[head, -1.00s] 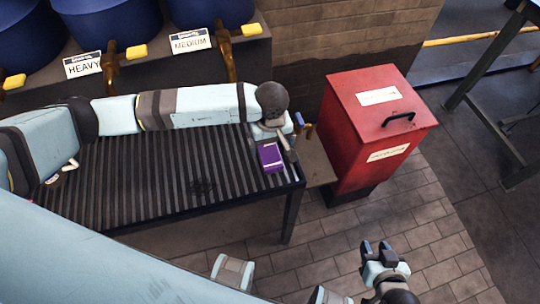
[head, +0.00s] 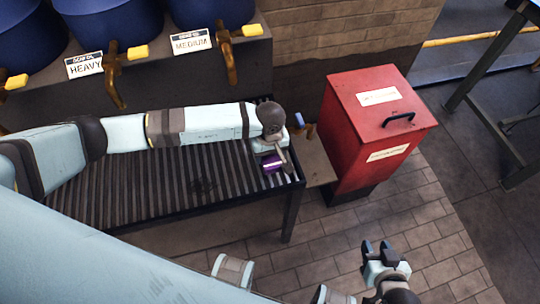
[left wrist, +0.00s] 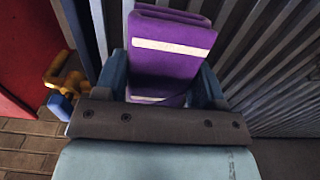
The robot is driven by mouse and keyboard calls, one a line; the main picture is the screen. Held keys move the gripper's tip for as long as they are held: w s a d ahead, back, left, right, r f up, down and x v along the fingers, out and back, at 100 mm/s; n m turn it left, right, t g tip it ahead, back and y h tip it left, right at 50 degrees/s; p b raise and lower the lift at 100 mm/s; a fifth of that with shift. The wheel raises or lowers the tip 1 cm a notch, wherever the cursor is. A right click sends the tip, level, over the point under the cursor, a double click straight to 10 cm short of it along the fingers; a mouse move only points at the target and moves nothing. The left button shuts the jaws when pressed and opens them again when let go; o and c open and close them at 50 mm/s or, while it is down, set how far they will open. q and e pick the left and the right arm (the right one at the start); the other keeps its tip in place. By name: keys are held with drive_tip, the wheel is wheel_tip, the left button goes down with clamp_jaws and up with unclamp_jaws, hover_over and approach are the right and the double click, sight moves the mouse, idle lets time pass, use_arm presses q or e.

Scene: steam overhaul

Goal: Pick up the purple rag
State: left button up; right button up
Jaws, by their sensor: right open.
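The purple rag (head: 274,166), folded with a pale stripe, lies at the right end of the dark slatted bench (head: 130,190). In the left wrist view the rag (left wrist: 172,50) sits between the two fingers of my left gripper (left wrist: 165,88). The fingers stand on either side of it, and whether they press on it cannot be told. In the head view my left gripper (head: 272,153) is over the rag and partly hides it. My right gripper (head: 377,250) is open and empty above the brick floor, away from the bench.
A red lidded bin (head: 370,130) with a black handle stands right of the bench. Blue drums (head: 110,25) with brass taps and labels HEAVY (head: 84,64) and MEDIUM (head: 190,41) are behind it. The brick floor in front is clear.

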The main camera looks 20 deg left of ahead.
use_arm(q)
drive_tip(key=shift+c, duration=1.4)
drive_tip(key=shift+r, duration=0.15)
wheel_tip(320, 180, up, 20)
drive_tip(key=shift+b, duration=0.3)
